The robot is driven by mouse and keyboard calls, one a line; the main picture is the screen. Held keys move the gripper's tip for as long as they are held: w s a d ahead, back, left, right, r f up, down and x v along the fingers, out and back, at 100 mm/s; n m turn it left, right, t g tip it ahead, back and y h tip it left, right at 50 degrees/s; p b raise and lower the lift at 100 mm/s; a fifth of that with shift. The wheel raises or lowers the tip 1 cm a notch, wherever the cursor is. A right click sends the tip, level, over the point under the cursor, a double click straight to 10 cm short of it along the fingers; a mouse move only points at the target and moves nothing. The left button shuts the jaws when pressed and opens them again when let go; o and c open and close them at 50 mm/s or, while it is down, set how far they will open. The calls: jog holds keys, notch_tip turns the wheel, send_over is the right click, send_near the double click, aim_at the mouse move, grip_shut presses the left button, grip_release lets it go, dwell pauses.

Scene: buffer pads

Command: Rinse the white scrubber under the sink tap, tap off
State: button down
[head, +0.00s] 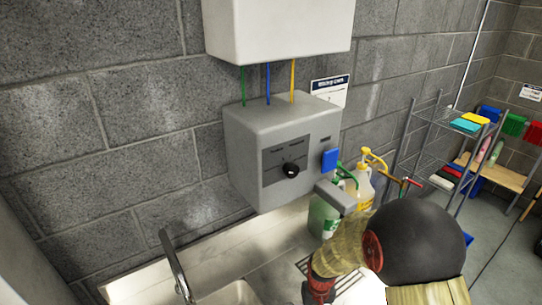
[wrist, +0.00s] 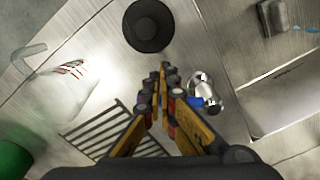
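My gripper (wrist: 163,78) has orange and black fingers. Their tips are close together, with nothing visible between them. A chrome fitting with a blue mark (wrist: 205,92), which looks like a tap part, lies just right of the fingers in the wrist view. The curved metal tap spout (head: 175,265) rises at the lower left of the head view. The sink (head: 235,293) shows partly beside it, and its basin edge (wrist: 250,115) is at right in the wrist view. I cannot make out water. I cannot identify the white scrubber for certain; a white block (head: 440,182) lies on the rack.
A grey dispenser box (head: 260,150) with a dial hangs on the wall. Green-labelled (head: 322,218) and yellow-labelled (head: 362,190) jugs stand near my arm. A slatted grate (wrist: 105,135) and a dark round object (wrist: 148,25) lie near the fingers. A wire rack (head: 408,150) is at right.

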jog(key=shift+w+d, duration=0.1)
jog(key=shift+w, duration=0.3)
jog(key=r+p, duration=0.1)
jog(key=s+r+p, duration=0.1)
jog(key=r, duration=0.1)
jog(key=r+p, duration=0.1)
jog(key=r, duration=0.1)
jog(key=shift+s+a, duration=0.2)
jog(key=shift+a, duration=0.05)
